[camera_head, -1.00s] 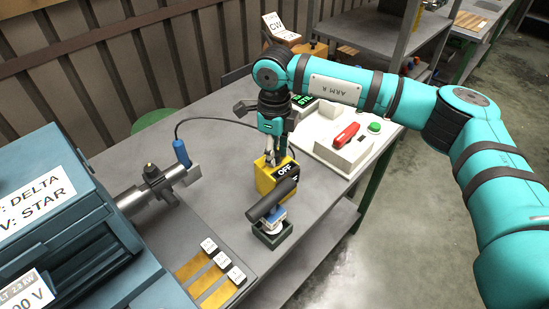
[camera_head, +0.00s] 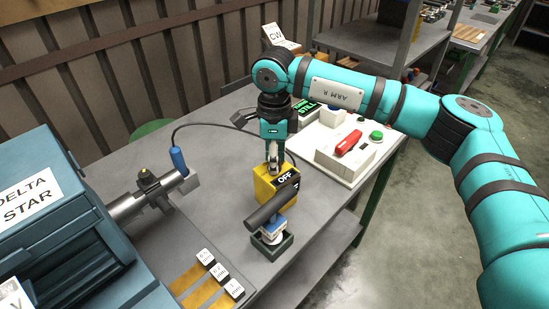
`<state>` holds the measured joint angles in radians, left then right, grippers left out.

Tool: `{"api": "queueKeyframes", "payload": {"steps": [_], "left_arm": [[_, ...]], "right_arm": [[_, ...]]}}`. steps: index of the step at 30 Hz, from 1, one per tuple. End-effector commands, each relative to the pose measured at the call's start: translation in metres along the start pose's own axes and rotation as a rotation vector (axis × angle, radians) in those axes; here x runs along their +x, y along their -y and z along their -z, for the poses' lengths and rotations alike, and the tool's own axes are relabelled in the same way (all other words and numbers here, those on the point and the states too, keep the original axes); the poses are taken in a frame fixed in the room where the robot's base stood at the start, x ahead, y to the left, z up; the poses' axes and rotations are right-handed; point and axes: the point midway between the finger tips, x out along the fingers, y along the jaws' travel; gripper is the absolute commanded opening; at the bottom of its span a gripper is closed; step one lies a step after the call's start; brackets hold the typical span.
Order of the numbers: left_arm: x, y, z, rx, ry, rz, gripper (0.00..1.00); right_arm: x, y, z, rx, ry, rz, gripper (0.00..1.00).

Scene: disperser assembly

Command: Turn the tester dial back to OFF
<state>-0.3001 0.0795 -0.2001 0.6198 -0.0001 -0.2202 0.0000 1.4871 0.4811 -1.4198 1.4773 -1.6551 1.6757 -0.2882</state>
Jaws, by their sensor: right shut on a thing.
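The yellow tester (camera_head: 266,186) stands on the grey table and shows a black OFF label (camera_head: 286,179) near its top. My right gripper (camera_head: 274,164) points straight down at the top of the tester, with its fingertips close together there. It is shut on the tester's dial, which the fingers hide, so I cannot read its setting. My left gripper is out of view.
A dark cylinder (camera_head: 270,206) lies on a blue-and-white piece over a green block (camera_head: 272,246) in front of the tester. A white panel (camera_head: 340,155) with a red handle lies to the right.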

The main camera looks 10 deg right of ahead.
Motion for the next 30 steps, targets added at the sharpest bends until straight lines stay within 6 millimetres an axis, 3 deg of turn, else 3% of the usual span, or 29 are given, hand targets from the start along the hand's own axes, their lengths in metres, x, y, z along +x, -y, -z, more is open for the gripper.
{"api": "queueKeyframes", "payload": {"steps": [2,3,7,19,30], "left_arm": [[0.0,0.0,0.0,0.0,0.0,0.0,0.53],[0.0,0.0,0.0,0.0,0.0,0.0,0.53],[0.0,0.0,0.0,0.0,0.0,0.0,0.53],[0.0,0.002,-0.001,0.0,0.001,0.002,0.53],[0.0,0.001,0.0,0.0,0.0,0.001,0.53]], "right_arm": [[-0.001,0.0,-0.001,0.0,0.002,0.001,0.0],[-0.001,0.0,-0.001,0.0,0.002,0.001,0.35],[-0.001,0.0,0.0,0.001,0.001,0.001,0.52],[-0.01,0.001,-0.001,0.001,0.002,0.002,0.53],[-0.084,0.001,-0.001,0.001,0.003,0.005,0.53]]}}
